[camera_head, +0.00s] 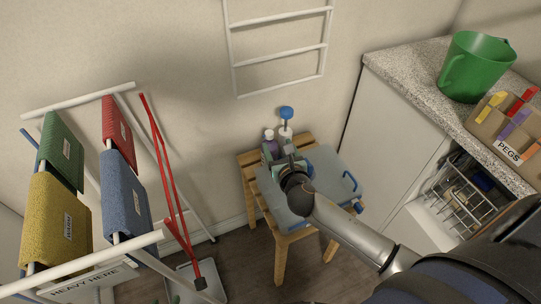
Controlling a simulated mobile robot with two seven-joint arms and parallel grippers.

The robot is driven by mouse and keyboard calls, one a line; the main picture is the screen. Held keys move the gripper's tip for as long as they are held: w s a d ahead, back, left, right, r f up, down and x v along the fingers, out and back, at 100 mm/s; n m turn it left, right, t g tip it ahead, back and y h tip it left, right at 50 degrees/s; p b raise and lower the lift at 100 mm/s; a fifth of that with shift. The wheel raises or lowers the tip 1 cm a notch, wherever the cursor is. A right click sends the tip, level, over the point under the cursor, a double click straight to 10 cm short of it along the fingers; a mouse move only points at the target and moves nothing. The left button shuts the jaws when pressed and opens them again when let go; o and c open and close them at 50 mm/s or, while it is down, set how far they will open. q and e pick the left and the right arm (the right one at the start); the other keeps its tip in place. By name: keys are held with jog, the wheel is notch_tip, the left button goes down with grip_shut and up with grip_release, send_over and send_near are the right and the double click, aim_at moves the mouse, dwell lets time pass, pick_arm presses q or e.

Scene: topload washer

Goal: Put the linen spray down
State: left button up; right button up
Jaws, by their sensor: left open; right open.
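My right arm comes in from the lower right and its gripper (289,152) points at the back of a small wooden stool (282,260). The gripper is open; its fingers are small and partly hidden by the wrist. Just beyond it stand a pale bottle with a blue top (286,113) and a purple bottle with a white cap (269,136). I cannot read which is the linen spray, nor tell whether the fingers touch either bottle. My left gripper is not in view.
A grey-blue case (330,180) with a blue handle covers much of the stool. Left is a drying rack with coloured cloths (57,220) and a red-handled dustpan (205,281). Right, a speckled counter (410,72) holds a green bucket (477,66) and a peg box (497,128).

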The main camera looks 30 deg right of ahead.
aim_at(270, 136)
jog(key=x, duration=0.4)
jog(key=shift+f+b, duration=0.1)
jog(key=shift+b, duration=0.25)
jog(key=x, duration=0.1)
jog(key=b+x, duration=0.1)
jog(key=x, duration=0.2)
jog(key=shift+w+a+f+b, duration=0.15)
jog(key=shift+a+f+b, duration=0.1)
jog(key=shift+b, duration=0.15)
jog(key=shift+w+d, duration=0.1)
jog(key=shift+w, duration=0.3)
grip_shut()
